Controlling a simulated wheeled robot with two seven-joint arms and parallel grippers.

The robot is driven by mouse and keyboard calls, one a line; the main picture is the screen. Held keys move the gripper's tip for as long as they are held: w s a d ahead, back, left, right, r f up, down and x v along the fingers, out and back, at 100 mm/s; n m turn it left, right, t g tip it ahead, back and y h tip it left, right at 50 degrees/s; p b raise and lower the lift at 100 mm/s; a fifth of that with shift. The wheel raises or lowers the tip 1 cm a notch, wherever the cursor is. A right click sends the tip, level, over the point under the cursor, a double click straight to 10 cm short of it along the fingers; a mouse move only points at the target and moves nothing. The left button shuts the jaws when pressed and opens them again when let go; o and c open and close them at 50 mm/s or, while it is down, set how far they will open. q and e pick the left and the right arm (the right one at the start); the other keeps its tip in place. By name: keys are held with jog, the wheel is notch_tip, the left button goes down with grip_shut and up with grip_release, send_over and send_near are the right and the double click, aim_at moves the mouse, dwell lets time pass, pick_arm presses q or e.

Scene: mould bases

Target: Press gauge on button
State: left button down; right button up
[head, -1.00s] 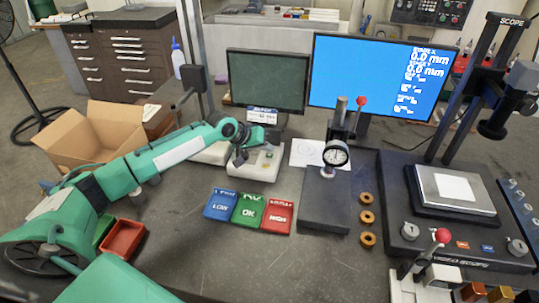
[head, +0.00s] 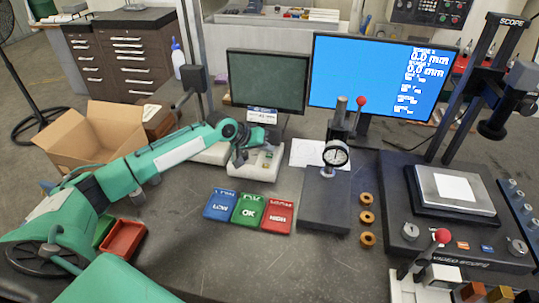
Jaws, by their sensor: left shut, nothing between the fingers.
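A dial gauge (head: 335,154) with a round white face is mounted on a dark stand base (head: 326,198) in the middle of the bench. A small white box (head: 243,172) with a greenish button or display on its top stands left of it. My left gripper (head: 239,160) is shut and empty, pointing down at the left part of this white box. I cannot tell whether its fingertips touch the box. The gripper partly hides the box top. My right gripper is not in view.
Blue, green and red trays (head: 249,210) lie in front of the white box. Brass rings (head: 367,222) lie right of the gauge stand. A video scope (head: 455,200) fills the right side. Two monitors (head: 370,77) stand behind. A cardboard box (head: 92,138) and red bin (head: 123,238) are at left.

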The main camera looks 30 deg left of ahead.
aim_at(266, 157)
pick_arm(q)
jog(key=shift+f, duration=0.4)
jog(key=shift+f, duration=0.1)
dwell(0.3)
jog(key=shift+r+p, duration=0.6)
jog(key=shift+p, duration=0.3)
jog(key=shift+r+p, duration=0.45)
jog(key=shift+p, duration=0.05)
notch_tip(266, 157, up, 5)
jog(key=p, duration=0.5)
